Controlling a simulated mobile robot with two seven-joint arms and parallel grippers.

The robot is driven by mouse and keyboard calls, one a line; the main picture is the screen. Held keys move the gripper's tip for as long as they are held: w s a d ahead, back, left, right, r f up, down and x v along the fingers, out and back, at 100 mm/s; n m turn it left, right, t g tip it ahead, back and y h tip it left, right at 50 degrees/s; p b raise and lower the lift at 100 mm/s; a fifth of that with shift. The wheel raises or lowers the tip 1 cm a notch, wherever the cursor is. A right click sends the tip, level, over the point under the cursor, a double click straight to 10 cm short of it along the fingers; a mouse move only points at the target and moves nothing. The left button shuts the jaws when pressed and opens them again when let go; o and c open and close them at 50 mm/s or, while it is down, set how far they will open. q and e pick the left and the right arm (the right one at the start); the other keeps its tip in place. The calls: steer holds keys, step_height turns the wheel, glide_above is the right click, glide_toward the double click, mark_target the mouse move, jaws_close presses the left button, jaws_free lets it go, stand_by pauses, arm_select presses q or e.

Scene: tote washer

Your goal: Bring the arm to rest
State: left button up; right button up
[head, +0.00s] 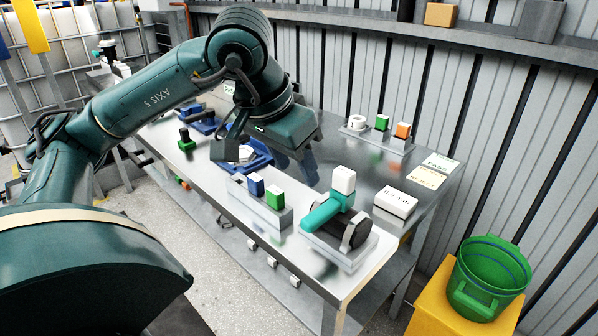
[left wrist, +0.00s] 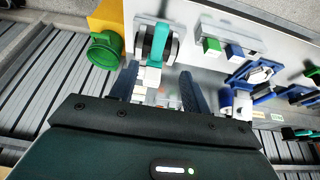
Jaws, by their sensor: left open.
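My left arm comes in from the left of the head view and reaches over the steel table (head: 330,271). My left gripper (head: 268,160) points down above the middle of the table, apart from its top. Its jaws are open and no object shows between them. In the left wrist view the two fingers (left wrist: 158,92) stand apart over the table top. My right gripper is not in view.
A teal-handled device with a white cap (head: 326,208) stands near the table's front corner. A holder (head: 266,212) carries blue and green blocks; blue parts (head: 262,160) lie behind. A white box (head: 395,203) sits right. A green bucket (head: 488,278) stands on a yellow stand (head: 437,300).

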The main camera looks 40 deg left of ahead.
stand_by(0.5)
